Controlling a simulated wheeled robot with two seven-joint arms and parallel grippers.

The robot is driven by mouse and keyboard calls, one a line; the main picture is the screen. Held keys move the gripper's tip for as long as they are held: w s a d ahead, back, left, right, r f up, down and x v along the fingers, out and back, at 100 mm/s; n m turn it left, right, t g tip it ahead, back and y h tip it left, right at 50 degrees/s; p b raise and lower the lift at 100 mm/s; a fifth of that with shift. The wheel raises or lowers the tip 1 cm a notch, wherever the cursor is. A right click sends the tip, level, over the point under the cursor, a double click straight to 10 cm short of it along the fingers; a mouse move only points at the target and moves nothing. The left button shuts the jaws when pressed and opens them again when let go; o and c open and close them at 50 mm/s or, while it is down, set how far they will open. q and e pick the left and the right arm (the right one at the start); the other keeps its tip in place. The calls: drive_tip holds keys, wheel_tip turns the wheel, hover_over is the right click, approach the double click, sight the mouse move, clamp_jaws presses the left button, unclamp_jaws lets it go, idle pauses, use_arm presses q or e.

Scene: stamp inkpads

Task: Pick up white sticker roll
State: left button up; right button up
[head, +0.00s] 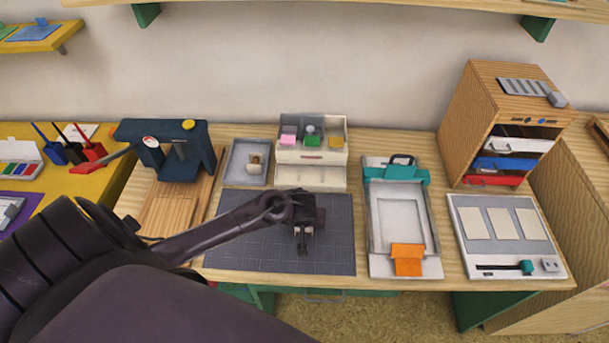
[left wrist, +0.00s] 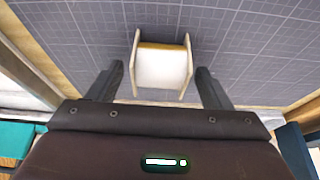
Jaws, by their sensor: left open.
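The white sticker roll (left wrist: 161,70) lies on the dark gridded mat in the left wrist view. It has a white middle, a tan far edge and two pale side plates. My left gripper (left wrist: 161,76) is open, with one finger on each side of the roll and a visible gap to each side plate. In the head view my left gripper (head: 303,240) is over the middle of the mat (head: 235,245). It hides most of the roll there. I cannot tell the exact height of the fingers. My right gripper is not in view.
Behind the mat stand a small drawer box (head: 311,178) and a grey tray (head: 246,164). A tray with an orange piece (head: 408,260) is on the right. A dark blue press (head: 168,150) stands at left. The mat around the gripper is clear.

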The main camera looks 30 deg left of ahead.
use_arm(q)
drive_tip(key=c, duration=1)
drive_tip(key=shift+c, duration=0.4)
drive_tip(key=shift+r, duration=0.15)
